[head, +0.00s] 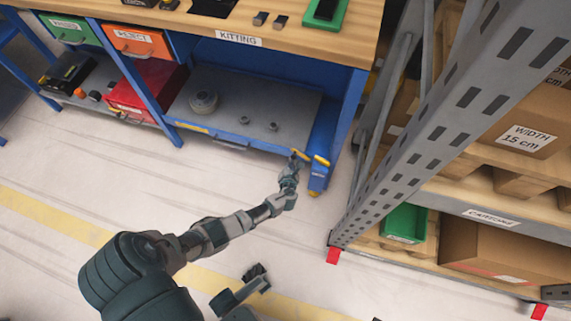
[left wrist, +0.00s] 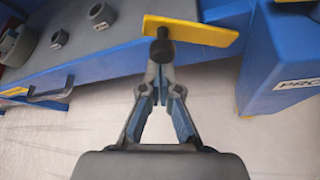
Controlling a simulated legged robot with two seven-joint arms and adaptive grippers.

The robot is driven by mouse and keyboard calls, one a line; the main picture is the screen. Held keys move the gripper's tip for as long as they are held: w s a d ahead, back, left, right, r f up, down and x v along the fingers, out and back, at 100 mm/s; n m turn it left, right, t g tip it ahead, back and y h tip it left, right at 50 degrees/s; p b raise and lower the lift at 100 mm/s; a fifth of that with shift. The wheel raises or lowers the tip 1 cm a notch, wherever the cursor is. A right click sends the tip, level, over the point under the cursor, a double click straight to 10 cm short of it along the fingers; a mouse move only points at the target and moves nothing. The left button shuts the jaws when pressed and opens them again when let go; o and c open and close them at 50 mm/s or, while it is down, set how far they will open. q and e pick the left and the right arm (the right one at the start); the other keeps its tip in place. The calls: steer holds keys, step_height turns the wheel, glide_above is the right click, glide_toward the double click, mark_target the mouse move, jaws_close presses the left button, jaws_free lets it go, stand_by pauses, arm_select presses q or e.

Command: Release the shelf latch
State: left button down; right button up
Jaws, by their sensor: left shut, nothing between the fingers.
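The shelf latch is a yellow lever (head: 321,161) at the right end of the blue-fronted shelf under the bench. In the left wrist view the yellow lever (left wrist: 195,33) lies nearly level, with a dark round pin (left wrist: 162,48) at its left part. My left gripper (head: 296,160) is at the latch, and its shut, empty fingertips (left wrist: 160,78) overlap the pin in the picture. I cannot tell whether they touch it. The grey shelf (head: 240,107) has a dark handle (head: 231,143) on its front. My right gripper seems to show at the bottom (head: 256,271); its jaws are unclear.
A round part (head: 204,102) and two small parts sit on the shelf. A blue bench leg (left wrist: 280,70) stands right of the latch. A grey metal rack (head: 430,125) with boxes rises at the right. The floor before the bench is clear.

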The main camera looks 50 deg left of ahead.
mark_target(295, 158)
arm_select(q)
steer(key=m+y, duration=0.1)
steer(key=d+r+m+y, duration=0.1)
steer(key=w+d+r+m+g+y, duration=0.1)
steer(key=m, duration=0.1)
steer(key=shift+w+r, duration=0.1)
steer(key=shift+r, duration=0.15)
steer(key=shift+w+d+r+m+y, duration=0.3)
steer(key=shift+d+m+y, duration=0.05)
steer(key=shift+m+y, duration=0.4)
steer(key=shift+w+d+r, duration=0.15)
steer(key=shift+d+r, duration=0.05)
steer(key=shift+d, duration=0.15)
